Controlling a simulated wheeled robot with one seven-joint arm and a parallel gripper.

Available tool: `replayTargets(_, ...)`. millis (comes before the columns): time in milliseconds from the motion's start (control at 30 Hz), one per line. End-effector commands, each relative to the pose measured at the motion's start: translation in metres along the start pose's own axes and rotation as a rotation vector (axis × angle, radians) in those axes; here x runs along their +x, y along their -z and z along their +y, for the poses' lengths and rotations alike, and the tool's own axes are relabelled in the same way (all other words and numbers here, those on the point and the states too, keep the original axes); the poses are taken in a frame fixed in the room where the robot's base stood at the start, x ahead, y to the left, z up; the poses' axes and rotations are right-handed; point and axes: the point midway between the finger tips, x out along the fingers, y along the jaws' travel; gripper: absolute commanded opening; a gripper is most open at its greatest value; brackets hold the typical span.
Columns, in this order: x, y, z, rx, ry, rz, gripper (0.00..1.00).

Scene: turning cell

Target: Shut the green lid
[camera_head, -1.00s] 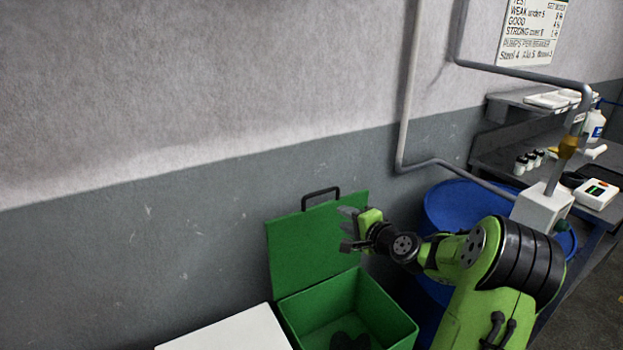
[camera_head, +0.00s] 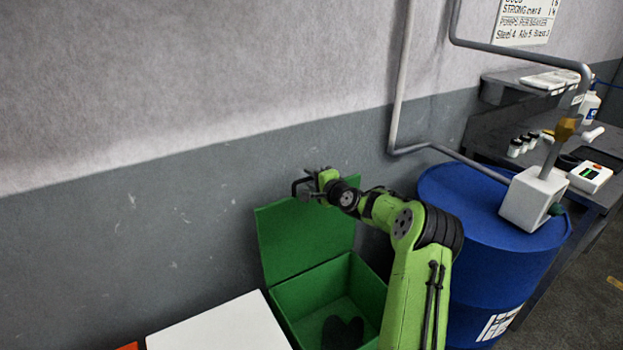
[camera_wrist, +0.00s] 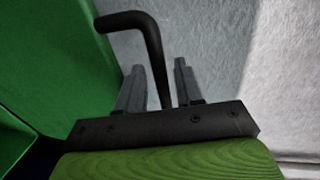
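The green lid (camera_head: 290,235) stands raised at the back of an open green box (camera_head: 372,287), near the wall. A black handle (camera_head: 297,186) is on the lid's top edge. My gripper (camera_head: 312,181) is at the handle, just above the lid. In the wrist view the handle (camera_wrist: 152,45) bends down between the two fingers of my gripper (camera_wrist: 160,78). The fingers are apart, with a visible gap on both sides of the handle bar. The lid fills the left of the wrist view (camera_wrist: 45,60).
A dark object (camera_head: 343,332) lies inside the box. A white surface (camera_head: 220,325) is left of it. A blue drum (camera_head: 500,240) stands right of my arm, bearing a white pump block (camera_head: 530,200). A grey pipe (camera_head: 402,80) runs along the wall (camera_head: 150,220).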

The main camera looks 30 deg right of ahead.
Motion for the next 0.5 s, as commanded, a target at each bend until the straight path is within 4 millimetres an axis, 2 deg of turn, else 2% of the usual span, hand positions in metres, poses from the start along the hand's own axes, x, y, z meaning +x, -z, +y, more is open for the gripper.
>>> replayTargets(100, 0.0068, 0.0001, -0.0002, 0.0, 0.001, 0.001, 0.36)
replayTargets(333, 0.0071, 0.0001, -0.0001, 0.0, 0.0, 0.001, 0.34)
replayTargets(500, 0.0069, 0.0, -0.0001, 0.0, 0.0, 0.001, 0.08)
